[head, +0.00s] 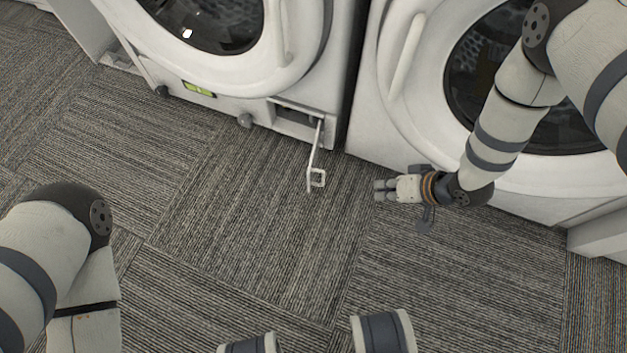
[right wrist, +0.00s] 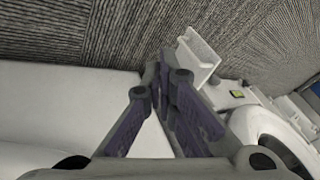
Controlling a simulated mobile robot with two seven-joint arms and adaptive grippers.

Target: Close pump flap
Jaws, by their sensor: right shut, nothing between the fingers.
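The pump flap (head: 315,150) is white and stands open, swung out from the bottom right corner of the left washing machine. It is seen nearly edge-on in the head view, with a small square piece at its outer end. The dark pump opening (head: 294,115) lies exposed beside it. In the right wrist view the flap (right wrist: 198,60) shows just beyond my fingertips. My right gripper (head: 380,190) is shut and empty, low over the carpet to the right of the flap's outer end, apart from it in the head view. My left arm shows at lower left, but its gripper is out of view.
The left washing machine (head: 175,72) has round feet and a green label (head: 198,89) near its base. The right washing machine (head: 385,130) stands close behind my right gripper and forearm. The carpet (head: 230,210) in front of the machines is clear.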

